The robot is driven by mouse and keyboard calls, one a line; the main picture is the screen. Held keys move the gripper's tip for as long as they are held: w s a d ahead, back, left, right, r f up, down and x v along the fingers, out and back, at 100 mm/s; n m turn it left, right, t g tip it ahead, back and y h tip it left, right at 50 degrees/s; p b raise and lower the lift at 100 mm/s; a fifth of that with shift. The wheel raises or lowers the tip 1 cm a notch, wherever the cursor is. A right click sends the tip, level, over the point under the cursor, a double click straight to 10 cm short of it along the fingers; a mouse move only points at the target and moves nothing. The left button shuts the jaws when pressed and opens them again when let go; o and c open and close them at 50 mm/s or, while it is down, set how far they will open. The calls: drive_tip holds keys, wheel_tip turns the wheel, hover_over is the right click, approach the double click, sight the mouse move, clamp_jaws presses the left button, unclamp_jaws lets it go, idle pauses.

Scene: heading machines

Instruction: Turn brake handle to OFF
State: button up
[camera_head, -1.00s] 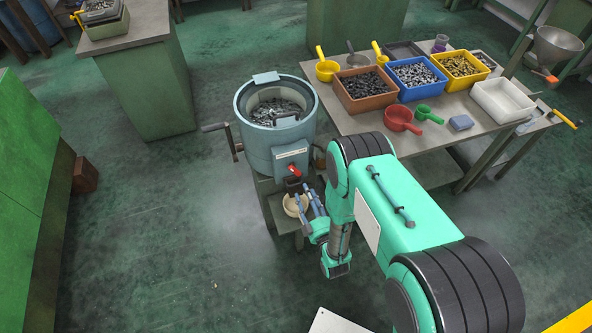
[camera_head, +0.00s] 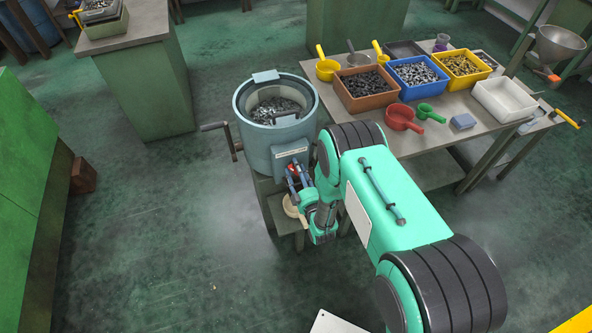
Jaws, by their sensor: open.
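A blue-grey drum machine (camera_head: 258,147) stands in the middle, with metal parts inside its open top. The red brake handle (camera_head: 293,169) is on the lower front of the drum, under a small white label plate. My gripper (camera_head: 294,178) is open, with its blue-grey fingers right at the handle. The fingers partly cover the handle, so I cannot tell whether they touch it or which position it is in.
A cream bowl (camera_head: 291,207) sits on the stand below the drum, partly behind my gripper. A crank (camera_head: 220,128) sticks out at the drum's left. A table (camera_head: 459,133) with bins and scoops stands to the right. Floor at left is clear.

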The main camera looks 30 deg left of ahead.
drive_tip(key=shift+w+a, duration=0.1)
clamp_jaws()
